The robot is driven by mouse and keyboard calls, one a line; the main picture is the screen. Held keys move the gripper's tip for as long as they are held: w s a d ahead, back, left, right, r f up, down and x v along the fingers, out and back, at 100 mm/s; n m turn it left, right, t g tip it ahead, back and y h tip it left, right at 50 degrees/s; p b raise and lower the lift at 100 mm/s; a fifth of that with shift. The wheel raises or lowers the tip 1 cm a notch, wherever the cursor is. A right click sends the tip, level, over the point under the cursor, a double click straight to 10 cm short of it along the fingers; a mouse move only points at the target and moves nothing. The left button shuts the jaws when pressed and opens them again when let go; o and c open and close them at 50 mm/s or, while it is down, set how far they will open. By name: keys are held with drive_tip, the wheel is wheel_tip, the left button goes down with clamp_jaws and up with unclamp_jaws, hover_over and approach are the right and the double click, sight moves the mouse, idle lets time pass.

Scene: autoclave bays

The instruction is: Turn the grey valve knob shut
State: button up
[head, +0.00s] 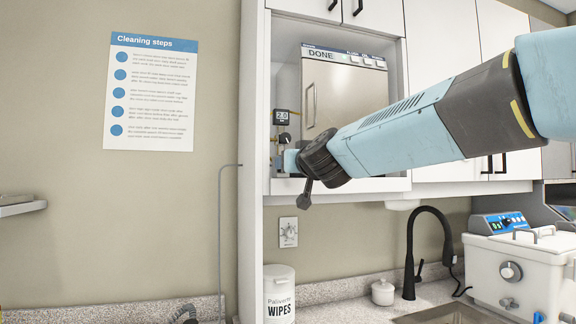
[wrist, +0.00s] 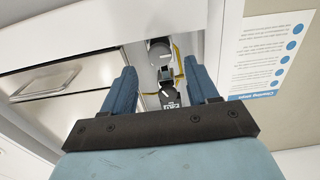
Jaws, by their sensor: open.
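My gripper (wrist: 159,66) is open, its two blue fingers spread to either side in the wrist view. Between and beyond the fingertips a grey round knob (wrist: 160,49) shows on the panel. A second, darker knob with a white pointer line (wrist: 166,93) sits between the fingers, beside a small gauge (wrist: 171,105). I cannot tell whether either finger touches a knob. In the head view, my gripper (head: 290,161) is at the left side of the bay, just below the dark knob (head: 285,138) and the gauge reading 2.0 (head: 282,117). The grey knob is hidden there by my arm.
The autoclave (head: 345,90), marked DONE with its door closed, stands in the bay to the right. The bay's white side panel (head: 252,130) is close on the left. A wipes tub (head: 279,294) and black faucet (head: 427,250) are below. Yellow tubing (wrist: 180,70) runs beside the knobs.

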drive_tip(key=shift+x, duration=2.3)
drive_tip(key=c, duration=1)
